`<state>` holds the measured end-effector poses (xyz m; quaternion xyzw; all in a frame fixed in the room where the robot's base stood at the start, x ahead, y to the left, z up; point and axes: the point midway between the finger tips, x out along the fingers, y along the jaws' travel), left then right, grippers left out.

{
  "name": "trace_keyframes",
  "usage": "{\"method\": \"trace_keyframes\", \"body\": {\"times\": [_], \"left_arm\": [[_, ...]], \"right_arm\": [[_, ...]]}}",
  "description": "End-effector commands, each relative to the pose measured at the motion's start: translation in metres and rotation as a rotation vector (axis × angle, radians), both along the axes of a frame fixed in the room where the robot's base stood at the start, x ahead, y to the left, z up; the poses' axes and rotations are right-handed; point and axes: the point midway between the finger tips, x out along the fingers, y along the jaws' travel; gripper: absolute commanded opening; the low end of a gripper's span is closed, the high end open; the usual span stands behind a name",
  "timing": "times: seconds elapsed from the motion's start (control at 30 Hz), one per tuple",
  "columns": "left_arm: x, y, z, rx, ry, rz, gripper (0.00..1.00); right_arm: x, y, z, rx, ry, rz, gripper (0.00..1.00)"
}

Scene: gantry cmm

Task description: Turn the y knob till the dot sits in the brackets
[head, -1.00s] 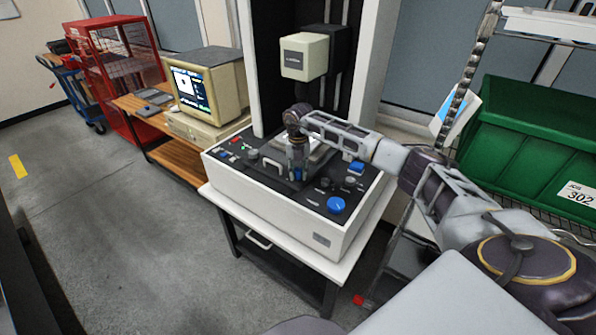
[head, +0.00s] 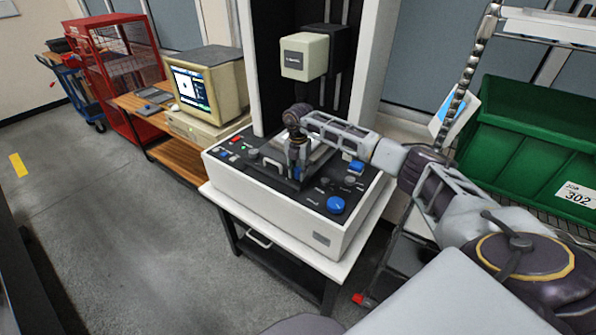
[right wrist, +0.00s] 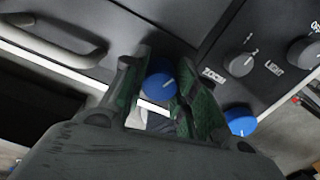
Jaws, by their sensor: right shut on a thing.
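A blue knob (right wrist: 159,84) with a white pointer line is between the fingers of my right gripper (right wrist: 158,92) in the right wrist view. The fingers are shut on its sides. In the head view my right gripper (head: 297,176) points down at the black panel of the measuring machine's console (head: 280,222) and mostly hides this knob. I cannot read a label on it. The monitor (head: 193,88) at the left shows a white picture with a small dark mark; the dot and brackets are too small to judge. My left gripper is out of view.
A larger blue knob (head: 336,205) stands at the panel's front right. Grey knobs marked ZOOM (right wrist: 240,64) and LIGHT (right wrist: 302,53) are nearby. A handle (right wrist: 60,45) is on the panel. The cream probe head (head: 304,57) hangs above. A green bin (head: 530,150) is at the right.

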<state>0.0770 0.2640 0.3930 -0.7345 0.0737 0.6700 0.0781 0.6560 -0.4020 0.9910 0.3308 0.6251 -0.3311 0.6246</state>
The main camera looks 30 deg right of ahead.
Motion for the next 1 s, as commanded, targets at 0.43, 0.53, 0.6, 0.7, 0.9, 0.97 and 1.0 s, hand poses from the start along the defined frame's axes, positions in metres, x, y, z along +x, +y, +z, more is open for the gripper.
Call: {"method": "trace_keyframes", "body": {"times": [0.43, 0.53, 0.6, 0.7, 0.9, 0.97, 1.0], "left_arm": [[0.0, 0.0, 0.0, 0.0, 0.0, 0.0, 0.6], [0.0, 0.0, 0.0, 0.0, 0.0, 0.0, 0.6], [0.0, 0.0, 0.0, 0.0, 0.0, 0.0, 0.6], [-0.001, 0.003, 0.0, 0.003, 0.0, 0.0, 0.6], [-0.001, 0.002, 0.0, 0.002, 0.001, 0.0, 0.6], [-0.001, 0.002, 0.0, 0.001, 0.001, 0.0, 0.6], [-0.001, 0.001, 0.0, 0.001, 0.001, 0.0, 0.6]], "right_arm": [[0.001, 0.0, 0.001, 0.0, -0.002, 0.001, 0.51], [0.0, 0.0, 0.001, 0.0, -0.001, 0.001, 0.51], [0.0, 0.0, 0.0, 0.0, -0.001, 0.002, 0.51], [0.0, 0.0, 0.0, 0.001, -0.001, 0.002, 0.51], [0.001, 0.0, 0.006, 0.0, -0.002, 0.001, 0.51], [0.001, 0.0, 0.01, 0.001, -0.003, 0.001, 0.51], [0.001, 0.0, 0.014, 0.001, -0.003, 0.001, 0.51]]}}
